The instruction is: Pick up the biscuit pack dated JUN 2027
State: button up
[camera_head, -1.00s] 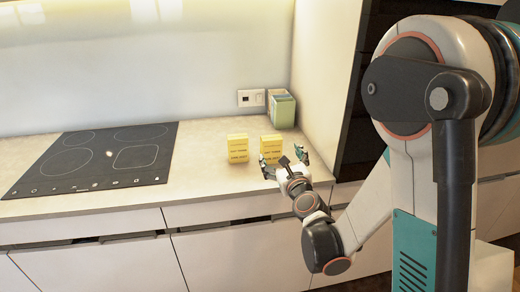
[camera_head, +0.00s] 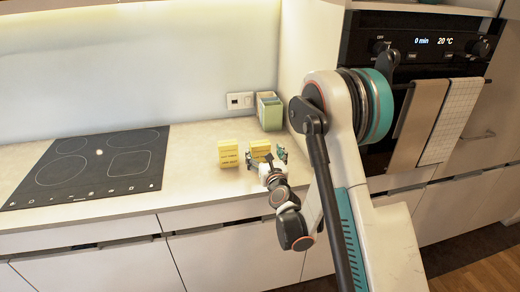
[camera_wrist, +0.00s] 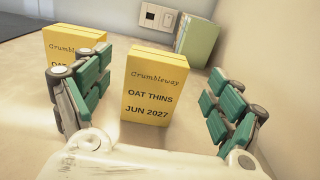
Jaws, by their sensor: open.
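The yellow biscuit pack (camera_wrist: 152,90) stands upright in the wrist view and reads "Crumbleway OAT THINS JUN 2027". It also shows in the head view (camera_head: 260,149), partly behind my gripper. My gripper (camera_wrist: 150,108) is open, with one green-padded finger to the left of this pack and one to the right. The pack looks to be just ahead of or between the fingers; contact is not visible. A second yellow Crumbleway pack (camera_wrist: 75,42) stands to the left, its lower face and date hidden by the left finger. It shows in the head view (camera_head: 228,153).
A green box (camera_head: 269,110) stands at the back right by the wall socket (camera_head: 240,100). A black hob (camera_head: 95,165) lies to the left. A tall oven unit (camera_head: 420,60) with hanging towels is at the right. The countertop between hob and packs is clear.

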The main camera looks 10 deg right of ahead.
aim_at(261, 148)
jog(key=shift+w, duration=0.3)
jog(key=shift+w+r+p, duration=0.2)
jog(key=shift+w+p, duration=0.55)
jog(key=shift+p, duration=0.5)
jog(key=w, duration=0.1)
jog(key=w+b, duration=0.1)
jog(key=w, duration=0.1)
jog(key=shift+w+a+f, duration=0.1)
jog(key=shift+w+f, duration=0.1)
jog(key=shift+w, duration=0.1)
jog(key=c, duration=1.2)
